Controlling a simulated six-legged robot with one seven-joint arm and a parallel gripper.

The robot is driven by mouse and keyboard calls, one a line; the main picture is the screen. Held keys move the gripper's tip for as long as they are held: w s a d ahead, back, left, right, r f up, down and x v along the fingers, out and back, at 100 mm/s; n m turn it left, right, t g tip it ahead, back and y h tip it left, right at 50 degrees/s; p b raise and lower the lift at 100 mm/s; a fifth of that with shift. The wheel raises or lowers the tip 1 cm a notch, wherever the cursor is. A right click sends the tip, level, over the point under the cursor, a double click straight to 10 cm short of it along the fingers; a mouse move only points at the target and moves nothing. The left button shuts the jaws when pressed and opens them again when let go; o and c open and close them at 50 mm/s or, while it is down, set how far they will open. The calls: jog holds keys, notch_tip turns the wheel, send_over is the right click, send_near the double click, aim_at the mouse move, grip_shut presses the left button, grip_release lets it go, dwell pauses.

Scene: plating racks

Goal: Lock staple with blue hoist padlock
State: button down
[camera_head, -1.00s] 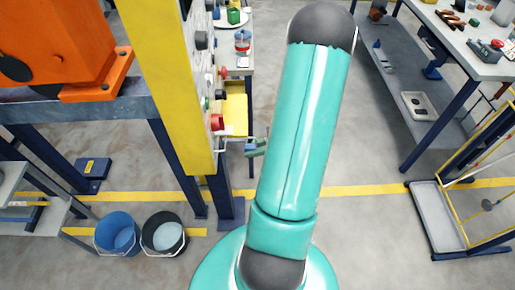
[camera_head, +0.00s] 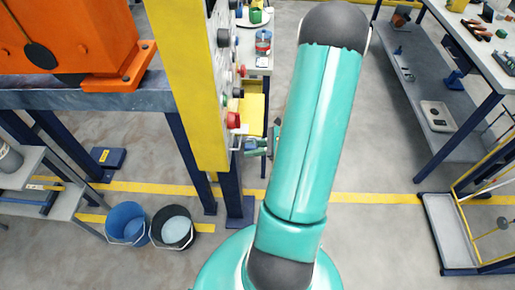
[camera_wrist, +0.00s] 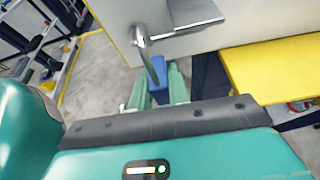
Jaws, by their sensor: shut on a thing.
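The blue padlock (camera_wrist: 158,68) shows in the wrist view between the two green fingers of my gripper (camera_wrist: 160,88). My gripper is shut on its body. A thin curved metal rod runs down from the staple's left end to the padlock. I cannot tell whether this rod is the padlock's shackle or passes through the staple. In the head view, my gripper (camera_head: 262,146) is beside the lower right edge of the yellow-sided panel (camera_head: 190,90), partly hidden by my arm.
The panel carries several knobs, including a red one (camera_head: 233,120). Blue and black buckets (camera_head: 127,223) stand on the floor at left. A workbench (camera_head: 485,60) stands at right, with clear floor between.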

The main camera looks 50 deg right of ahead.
jog(key=shift+w+d+f, duration=0.15)
jog(key=shift+w+f, duration=0.25)
jog(key=shift+w, duration=0.45)
jog(key=shift+w+d+f, duration=0.1)
jog(key=shift+w+f, duration=0.35)
jog(key=shift+w, duration=0.45)
jog(key=shift+w+d+f, duration=0.15)
jog(key=shift+w+f, duration=0.25)
jog(key=shift+w, duration=0.45)
jog(key=shift+d, duration=0.1)
jog(key=c, duration=2)
grip_release()
grip_shut()
